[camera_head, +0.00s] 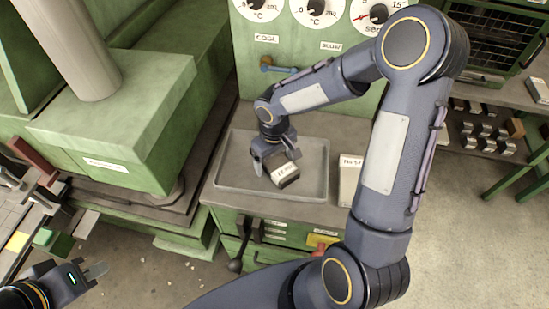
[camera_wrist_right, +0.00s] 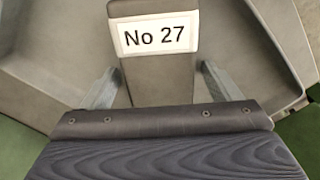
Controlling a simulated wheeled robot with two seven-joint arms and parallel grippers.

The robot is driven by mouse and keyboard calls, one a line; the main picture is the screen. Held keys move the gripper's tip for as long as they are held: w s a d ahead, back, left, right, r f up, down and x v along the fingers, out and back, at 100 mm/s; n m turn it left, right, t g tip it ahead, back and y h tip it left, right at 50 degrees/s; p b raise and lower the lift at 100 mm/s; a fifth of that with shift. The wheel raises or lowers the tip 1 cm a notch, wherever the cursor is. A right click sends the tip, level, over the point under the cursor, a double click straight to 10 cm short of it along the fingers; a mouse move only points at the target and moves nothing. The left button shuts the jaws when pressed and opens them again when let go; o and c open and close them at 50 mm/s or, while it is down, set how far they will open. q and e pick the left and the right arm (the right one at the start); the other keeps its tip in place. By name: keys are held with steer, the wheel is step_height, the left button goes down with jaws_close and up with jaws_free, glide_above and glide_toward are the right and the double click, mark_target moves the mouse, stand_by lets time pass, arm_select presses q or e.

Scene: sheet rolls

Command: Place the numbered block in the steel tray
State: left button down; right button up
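The numbered block (camera_head: 285,175), grey with a white label, lies in the steel tray (camera_head: 222,175). In the right wrist view, the block (camera_wrist_right: 160,77) has a label that reads "No 27". My right gripper (camera_head: 276,158) is over the tray right at the block. Its fingers (camera_wrist_right: 160,88) are spread, one on each side of the block, with narrow gaps seen beside it. The tray floor (camera_wrist_right: 255,50) shows around the block. My left gripper (camera_head: 93,271) is low at the left, away from the tray; its finger opening is unclear.
A pale block labelled "No 54" or similar (camera_head: 349,178) stands just right of the tray. A green panel with dials (camera_head: 318,40) rises behind. Green machinery (camera_head: 125,120) is at the left. A shelf with several small blocks (camera_head: 485,130) is at the right.

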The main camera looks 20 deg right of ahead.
mark_target(274, 159)
steer(key=shift+r, duration=0.1)
step_height(274, 159, up, 12)
steer(key=s+r+m+t+y, duration=0.2)
steer(key=s, duration=0.7)
steer(key=s+r+m+t+y, duration=0.1)
steer(key=s+r+m+t, duration=0.1)
steer(key=s, duration=0.7)
steer(key=shift+s+r+t+y, duration=0.15)
steer(key=shift+s+t+y, duration=0.2)
steer(key=shift+t, duration=0.45)
steer(key=shift+w+a, duration=0.1)
